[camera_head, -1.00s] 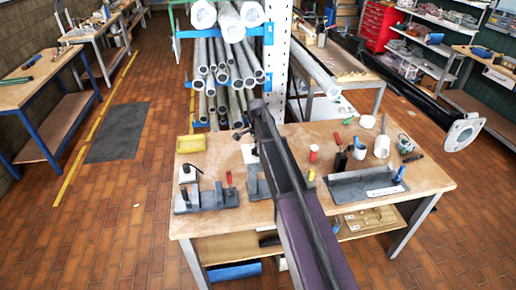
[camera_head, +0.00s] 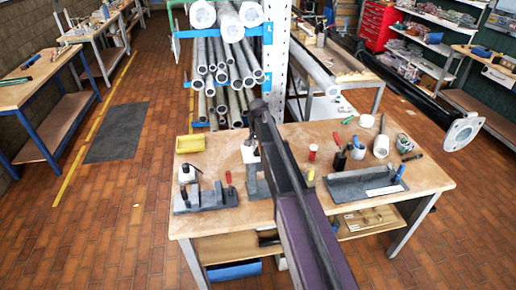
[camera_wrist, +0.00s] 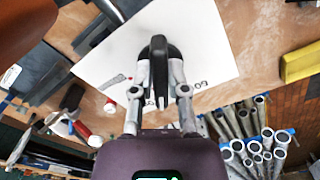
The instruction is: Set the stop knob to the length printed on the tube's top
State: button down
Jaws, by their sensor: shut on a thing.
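A black rounded knob (camera_wrist: 158,48) stands in front of a white plate (camera_wrist: 205,38) in the wrist view. My gripper (camera_wrist: 160,85) is shut on the knob, one finger on each side. In the head view the white plate (camera_head: 250,153) is at the left of my arm, above a dark stand on the bench; the knob is hard to make out there. Grey tubes (camera_head: 222,72) lie in the rack behind; I can read no length on any tube.
The wooden bench (camera_head: 430,178) carries a dark fixture (camera_head: 213,197) at left, a grey tray (camera_head: 345,188) at right, a yellow bin (camera_head: 191,144), a red-and-white container (camera_head: 313,152) and several cups and tools. The tube rack's white upright stands close behind my arm.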

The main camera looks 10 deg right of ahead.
jog(key=shift+s+n, duration=0.1)
jog(key=shift+n, duration=0.7)
jog(key=c, duration=0.6)
grip_release()
jog(key=shift+c, duration=0.2)
